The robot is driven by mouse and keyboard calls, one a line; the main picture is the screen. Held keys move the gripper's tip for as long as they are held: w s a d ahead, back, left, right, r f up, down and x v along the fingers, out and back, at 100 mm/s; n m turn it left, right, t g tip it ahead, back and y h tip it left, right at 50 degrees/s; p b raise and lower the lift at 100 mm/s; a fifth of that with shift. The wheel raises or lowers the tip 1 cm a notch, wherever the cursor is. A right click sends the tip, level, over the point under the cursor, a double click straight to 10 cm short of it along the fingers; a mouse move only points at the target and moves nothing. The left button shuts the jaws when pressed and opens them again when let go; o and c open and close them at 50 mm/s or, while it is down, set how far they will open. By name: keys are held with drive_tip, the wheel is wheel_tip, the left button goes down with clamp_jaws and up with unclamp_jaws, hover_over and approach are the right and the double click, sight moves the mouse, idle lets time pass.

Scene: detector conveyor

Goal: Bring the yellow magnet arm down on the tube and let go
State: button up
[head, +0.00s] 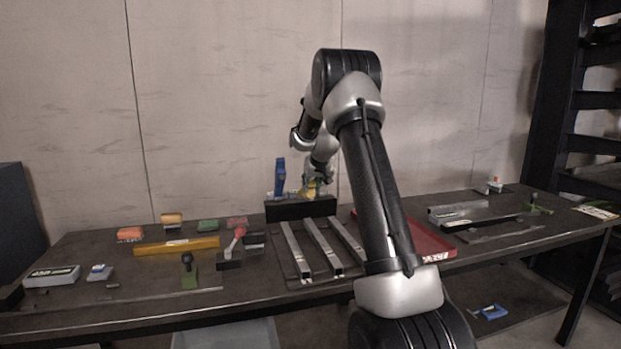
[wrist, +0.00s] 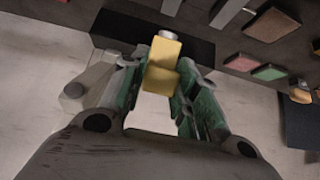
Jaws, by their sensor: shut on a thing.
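The yellow magnet arm (wrist: 162,62) is between the green-padded fingers of my gripper (wrist: 160,88) in the wrist view. My gripper is shut on it. A pale round end shows at the far tip of the yellow piece. In the head view the yellow arm (head: 311,187) shows small at my gripper (head: 316,183), above a black block (head: 300,209) at the back of the table. A blue upright piece (head: 280,177) stands to its left on the block. I cannot tell which part is the tube, nor whether the yellow arm touches it.
Several silver bars (head: 323,248) lie in front of the block. A red tray (head: 432,240) is to the right, partly behind my arm. A yellow bar (head: 176,246), a red-handled clamp (head: 235,243) and small coloured blocks (head: 130,234) lie on the left of the table.

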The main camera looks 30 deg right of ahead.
sight(313, 198)
drive_tip(key=shift+t+h, duration=0.5)
drive_tip(key=shift+t, duration=0.4)
drive_tip(key=f, duration=0.1)
drive_tip(key=s+f, duration=0.2)
drive_tip(key=f, duration=0.1)
drive_tip(key=shift+s+a, duration=0.1)
drive_tip(key=shift+t, duration=0.3)
drive_tip(key=f, duration=0.4)
drive_tip(key=s+f, duration=0.1)
drive_tip(key=f, duration=0.1)
drive_tip(key=shift+a+f, duration=0.25)
drive_tip(key=shift+a, duration=0.05)
drive_tip(key=shift+f, duration=1.15)
drive_tip(key=shift+s, duration=0.1)
drive_tip(key=o, duration=0.9)
drive_tip(key=shift+r, duration=0.1)
drive_tip(key=shift+r, duration=0.1)
